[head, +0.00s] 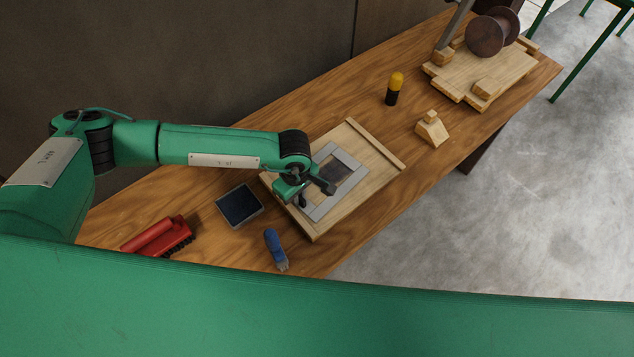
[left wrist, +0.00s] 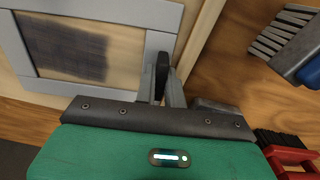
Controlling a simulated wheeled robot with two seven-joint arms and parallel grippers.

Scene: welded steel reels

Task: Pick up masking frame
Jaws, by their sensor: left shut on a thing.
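The masking frame (head: 322,209) is a flat grey rectangle with an open window. It lies over a pale wooden board (head: 372,142) with a raised strip at its far edge. A dark grey patch shows through the window. My left gripper (head: 312,190) is shut on the near-left side of the frame and covers part of it. In the left wrist view, the frame's grey border (left wrist: 135,10) runs up to the fingers (left wrist: 165,82). Whether the frame is lifted off the board I cannot tell. My right gripper is not in view.
A dark pad (head: 239,205), a red brush (head: 160,238) and a blue-handled brush (head: 275,250) lie near the board. Beyond it stand a yellow-capped black bottle (head: 394,88), a wooden block (head: 432,130) and a wooden stand with a brown reel (head: 487,36). A wall runs behind the table.

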